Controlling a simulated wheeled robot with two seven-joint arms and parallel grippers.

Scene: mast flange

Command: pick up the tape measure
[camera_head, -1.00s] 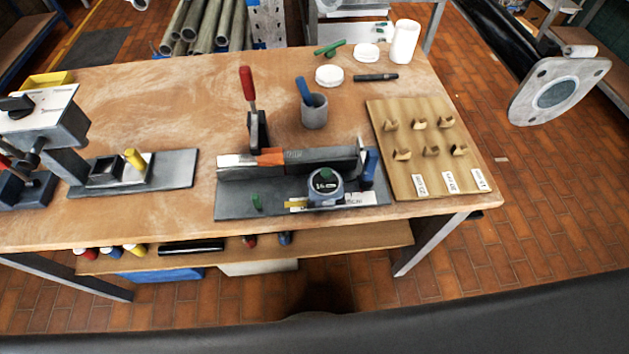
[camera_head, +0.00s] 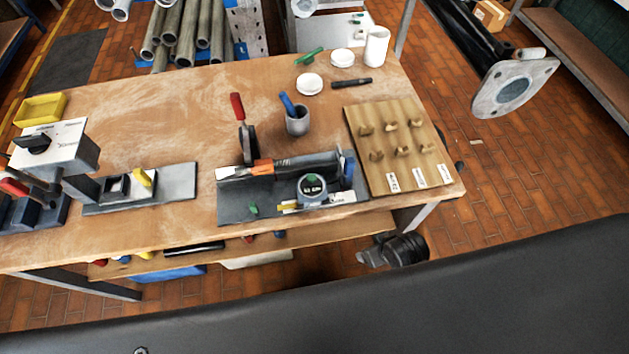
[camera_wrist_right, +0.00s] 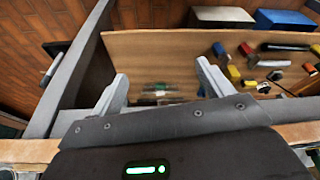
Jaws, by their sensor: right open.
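The tape measure cannot be made out there. My left gripper is not in view.
A red-handled clamp (camera_head: 240,120) and a grey cup (camera_head: 297,121) stand behind the tape measure. A wooden peg board (camera_head: 375,115) lies to its right. The lower shelf (camera_wrist_right: 150,50) holds several coloured items.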

